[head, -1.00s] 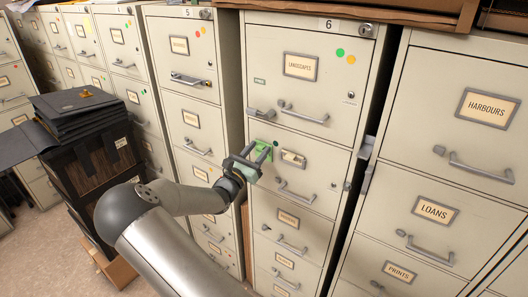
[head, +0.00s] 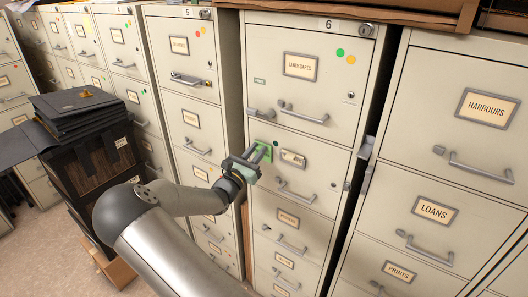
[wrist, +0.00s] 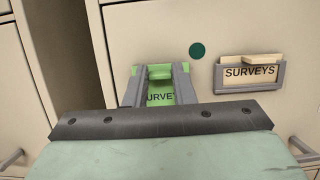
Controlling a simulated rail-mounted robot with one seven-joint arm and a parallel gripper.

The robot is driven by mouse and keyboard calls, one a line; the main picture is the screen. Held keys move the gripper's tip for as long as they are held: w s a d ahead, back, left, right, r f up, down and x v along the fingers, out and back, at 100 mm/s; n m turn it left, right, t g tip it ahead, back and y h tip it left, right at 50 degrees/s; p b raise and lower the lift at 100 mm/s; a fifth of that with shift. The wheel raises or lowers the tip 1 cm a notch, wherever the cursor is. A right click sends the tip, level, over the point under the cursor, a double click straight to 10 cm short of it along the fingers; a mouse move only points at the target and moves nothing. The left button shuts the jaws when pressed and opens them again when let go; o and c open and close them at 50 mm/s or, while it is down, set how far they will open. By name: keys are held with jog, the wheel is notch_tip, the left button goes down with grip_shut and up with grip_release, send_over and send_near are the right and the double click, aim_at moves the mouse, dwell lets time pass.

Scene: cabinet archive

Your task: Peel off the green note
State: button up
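The green note (head: 270,143) is on the second drawer down of cabinet 6, left of that drawer's label. In the wrist view the note (wrist: 160,93) shows part of a word, "URVEY", and a raised green tab near its top. My gripper (head: 264,151) is in front of the note. Whether the fingertips touch the drawer front, I cannot tell.
The label holder reading SURVEYS (wrist: 250,74) is right of the note, with a dark green dot (wrist: 197,50) between. Drawer handles (head: 296,190) and a latch piece (head: 262,113) stick out nearby. A dark cart with folders (head: 85,140) is at the left.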

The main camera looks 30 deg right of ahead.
jog(key=o, duration=0.4)
jog(key=b+v, duration=0.4)
jog(key=v, duration=1.4)
jog(key=s+d+f+m+g+y, duration=0.2)
jog(key=s+d+m+g+y, duration=0.2)
jog(key=s+m+g, duration=0.3)
jog(key=s+d+f+m+g+y, duration=0.25)
jog(key=s+m+g, duration=0.3)
jog(key=s, duration=0.35)
jog(key=s+a+r+m+t+y, duration=0.1)
jog(key=s+a+m+y, duration=0.2)
jog(key=s+a+y, duration=0.1)
jog(key=s+a+r+m+t+y, duration=0.1)
jog(key=s+a+r+m+y, duration=0.1)
jog(key=s+a+m+y, duration=0.1)
jog(key=s+a+r+m+t+y, duration=0.1)
jog(key=s+a+r+m+y, duration=0.1)
jog(key=s+a+m+y, duration=0.2)
jog(key=shift+s+a+m+y, duration=0.35)
jog(key=shift+s+y, duration=0.25)
jog(key=shift+y, duration=0.15)
